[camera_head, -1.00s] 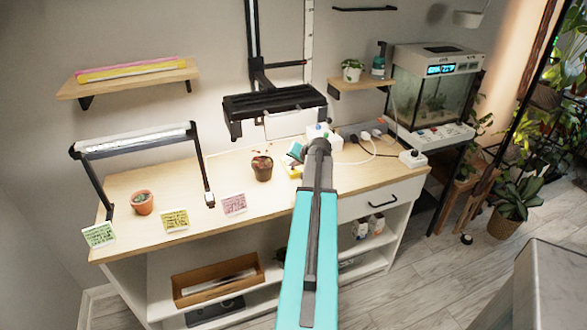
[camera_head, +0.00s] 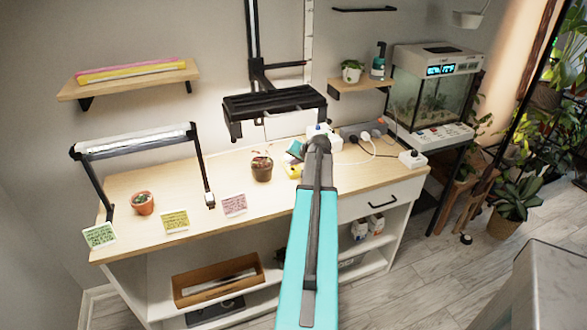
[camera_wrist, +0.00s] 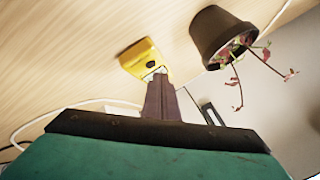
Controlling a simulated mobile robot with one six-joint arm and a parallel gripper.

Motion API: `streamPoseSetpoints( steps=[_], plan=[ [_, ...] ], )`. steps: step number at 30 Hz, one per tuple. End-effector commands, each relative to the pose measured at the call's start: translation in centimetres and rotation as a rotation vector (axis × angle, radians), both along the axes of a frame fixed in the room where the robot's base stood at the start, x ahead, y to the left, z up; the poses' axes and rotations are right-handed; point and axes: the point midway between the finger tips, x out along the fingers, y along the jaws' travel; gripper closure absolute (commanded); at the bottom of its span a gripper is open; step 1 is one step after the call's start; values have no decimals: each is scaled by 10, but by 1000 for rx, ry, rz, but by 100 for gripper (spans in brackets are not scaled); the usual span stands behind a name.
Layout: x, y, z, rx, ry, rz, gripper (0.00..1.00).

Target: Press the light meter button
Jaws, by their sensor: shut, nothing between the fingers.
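The light meter is a yellow device (camera_wrist: 143,57) lying on the wooden tabletop in the wrist view, with a small dark spot near its lower end. In the head view a yellow bit of it (camera_head: 294,172) shows beside my arm. My gripper (camera_wrist: 158,80) is shut and empty, its dark fingers together at the lower end of the meter. I cannot tell whether the tips touch it or are just above it. The fingertips cover part of that end. In the head view my forearm blocks much of the area around the meter.
A brown pot with a reddish, drooping plant (camera_head: 262,168) stands close left of the meter; it also shows in the wrist view (camera_wrist: 220,36). White cables (camera_head: 372,146) and a power strip (camera_head: 412,159) lie to the right. A black lamp panel (camera_head: 274,103) hangs above.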

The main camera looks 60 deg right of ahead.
Motion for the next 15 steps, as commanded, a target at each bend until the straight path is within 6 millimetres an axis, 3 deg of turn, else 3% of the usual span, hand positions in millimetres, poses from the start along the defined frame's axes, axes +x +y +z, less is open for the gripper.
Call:
streamPoseSetpoints(
  steps=[15],
  plan=[
    [0,0,26,-1,-1,1,100]
  ],
)
